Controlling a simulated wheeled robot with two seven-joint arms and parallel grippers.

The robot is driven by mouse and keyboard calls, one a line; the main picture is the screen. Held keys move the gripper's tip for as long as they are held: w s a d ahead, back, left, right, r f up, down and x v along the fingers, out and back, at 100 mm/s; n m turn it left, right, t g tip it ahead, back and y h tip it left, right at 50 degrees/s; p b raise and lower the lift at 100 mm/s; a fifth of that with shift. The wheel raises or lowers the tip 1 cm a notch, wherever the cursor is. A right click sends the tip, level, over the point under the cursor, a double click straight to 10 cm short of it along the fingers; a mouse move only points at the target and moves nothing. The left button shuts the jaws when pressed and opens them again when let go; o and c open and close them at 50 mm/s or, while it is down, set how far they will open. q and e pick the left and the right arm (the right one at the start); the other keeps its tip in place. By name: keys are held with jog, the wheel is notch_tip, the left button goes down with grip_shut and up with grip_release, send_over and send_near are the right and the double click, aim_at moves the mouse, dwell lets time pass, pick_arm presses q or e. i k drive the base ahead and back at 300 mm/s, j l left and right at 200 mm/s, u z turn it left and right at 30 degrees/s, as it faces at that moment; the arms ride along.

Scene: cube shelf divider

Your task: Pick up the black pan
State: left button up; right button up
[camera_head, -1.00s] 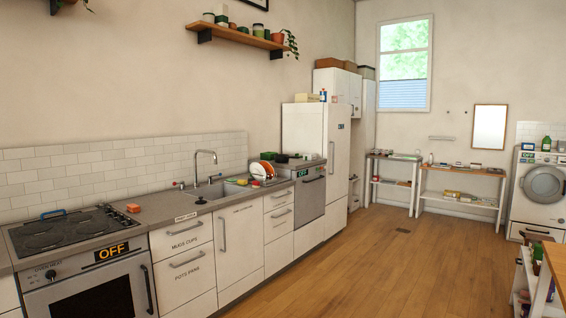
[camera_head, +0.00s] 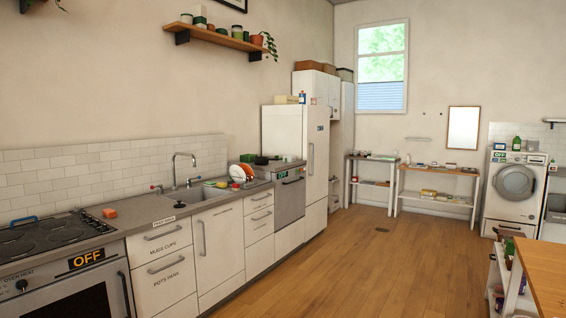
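I see no black pan in the head view. A drawer labelled "POTS PANS" (camera_head: 168,284) is shut, below a shut drawer labelled "MUGS CUPS" (camera_head: 160,243). The stove (camera_head: 50,242) at the left has a dark hob with no pan on it, and its oven display reads OFF. Neither of my grippers shows in this view.
A counter with a sink (camera_head: 200,192) runs along the left wall to a dish rack with plates (camera_head: 240,173) and a white fridge (camera_head: 293,150). A wooden-topped table (camera_head: 545,270) stands at the lower right. The wooden floor (camera_head: 370,270) between them is clear.

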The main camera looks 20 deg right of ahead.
aim_at(261, 160)
jog(key=i+z, duration=0.15)
jog(key=i, duration=0.15)
jog(key=i+l+z, duration=0.2)
jog(key=i+z, duration=0.15)
jog(key=i, duration=0.4)
jog(key=i+z, duration=0.3)
jog(key=i, duration=0.45)
jog(key=i+j+z, duration=0.35)
jog(key=i, duration=0.35)
jog(key=i+l, duration=0.15)
jog(key=i, duration=0.6)
jog(key=i+l, duration=0.1)
jog(key=i, duration=0.65)
jog(key=i+l, duration=0.15)
jog(key=i, duration=0.6)
